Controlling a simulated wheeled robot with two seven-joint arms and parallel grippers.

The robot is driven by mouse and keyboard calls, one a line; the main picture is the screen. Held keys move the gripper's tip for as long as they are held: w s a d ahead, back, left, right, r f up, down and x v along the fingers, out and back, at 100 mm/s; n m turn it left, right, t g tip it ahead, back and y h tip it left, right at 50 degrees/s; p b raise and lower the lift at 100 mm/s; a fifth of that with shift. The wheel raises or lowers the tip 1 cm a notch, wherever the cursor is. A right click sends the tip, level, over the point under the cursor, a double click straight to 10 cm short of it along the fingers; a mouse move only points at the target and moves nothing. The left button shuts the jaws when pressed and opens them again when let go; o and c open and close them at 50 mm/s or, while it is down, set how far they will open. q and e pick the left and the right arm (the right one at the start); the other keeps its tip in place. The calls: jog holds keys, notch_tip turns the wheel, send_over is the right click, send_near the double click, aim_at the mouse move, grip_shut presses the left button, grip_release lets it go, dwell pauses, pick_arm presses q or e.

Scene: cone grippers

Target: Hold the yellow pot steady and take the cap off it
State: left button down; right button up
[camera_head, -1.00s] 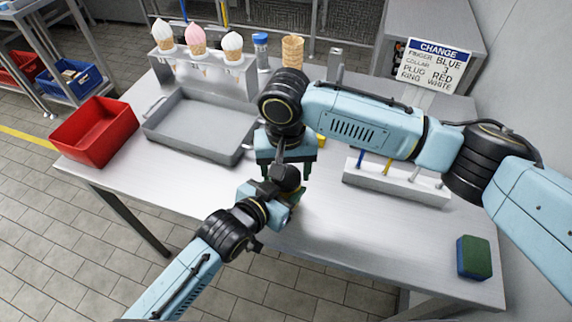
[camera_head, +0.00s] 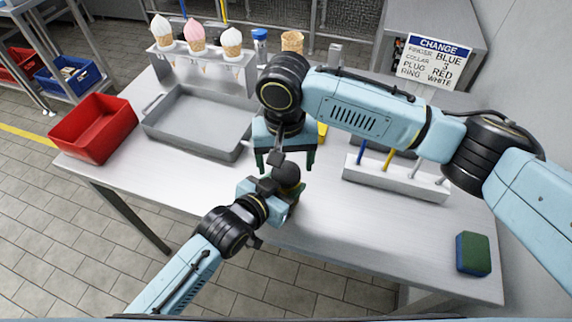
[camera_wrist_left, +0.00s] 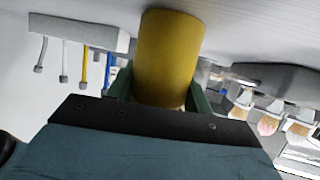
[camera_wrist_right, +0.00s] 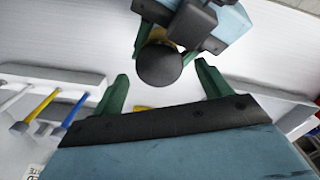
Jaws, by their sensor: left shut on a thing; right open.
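The yellow pot (camera_wrist_left: 168,58) is between the green fingers of my left gripper (camera_wrist_left: 160,92), which is shut on it. In the head view my left gripper (camera_head: 282,202) hides most of the pot. A round black cap (camera_head: 287,174) sits on the pot; the cap also shows in the right wrist view (camera_wrist_right: 158,66), with a little yellow beside it. My right gripper (camera_head: 285,165) is open and empty, its green fingers pointing down close to the cap. In the right wrist view the cap lies beyond the gap between the right gripper's fingertips (camera_wrist_right: 163,72).
A grey tray (camera_head: 160,134) and red bin (camera_head: 112,137) are on the left. A cone rack (camera_head: 240,72) stands behind. A sponge (camera_head: 473,254) lies front right. The front table is clear.

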pick_arm(q)
jog(key=shift+f, duration=0.15)
pick_arm(e)
jog(key=shift+r, duration=1.3)
pick_arm(q)
jog(key=c, duration=0.5)
grip_release()
